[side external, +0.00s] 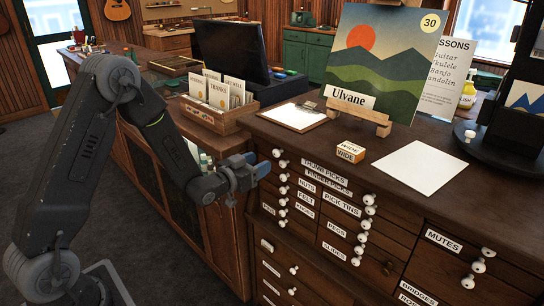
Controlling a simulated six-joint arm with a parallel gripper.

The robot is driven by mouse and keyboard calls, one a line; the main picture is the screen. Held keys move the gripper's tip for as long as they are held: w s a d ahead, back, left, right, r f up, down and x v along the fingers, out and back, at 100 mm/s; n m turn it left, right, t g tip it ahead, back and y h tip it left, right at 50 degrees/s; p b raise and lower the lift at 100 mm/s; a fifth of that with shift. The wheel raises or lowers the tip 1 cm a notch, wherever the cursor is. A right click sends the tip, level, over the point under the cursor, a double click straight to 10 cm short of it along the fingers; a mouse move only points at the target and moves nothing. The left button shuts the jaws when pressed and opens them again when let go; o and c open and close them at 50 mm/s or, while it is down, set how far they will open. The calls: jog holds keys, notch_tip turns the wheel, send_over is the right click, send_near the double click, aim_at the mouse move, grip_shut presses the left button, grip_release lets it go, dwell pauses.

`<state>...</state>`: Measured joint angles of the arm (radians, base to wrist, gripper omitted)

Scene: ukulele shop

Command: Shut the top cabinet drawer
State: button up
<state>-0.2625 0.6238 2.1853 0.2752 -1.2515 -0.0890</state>
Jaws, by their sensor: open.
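The wooden cabinet (400,232) has several small labelled drawers with white knobs. Its top drawer (343,181), labelled THUMB PICKS, lies just under the counter top. The label below it is partly covered, so the top drawer seems to stand out a little; how far is hard to tell. White knobs (277,153) show at its left end. My gripper (256,168) is open and empty, just left of the cabinet front near these knobs. It appears apart from the drawer, though the depth between them is unclear.
A card box (208,115) sits left. Floor before the cabinet looks clear.

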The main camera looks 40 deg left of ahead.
aim_at(274, 154)
jog(key=w, duration=0.6)
grip_shut()
dwell(0.5)
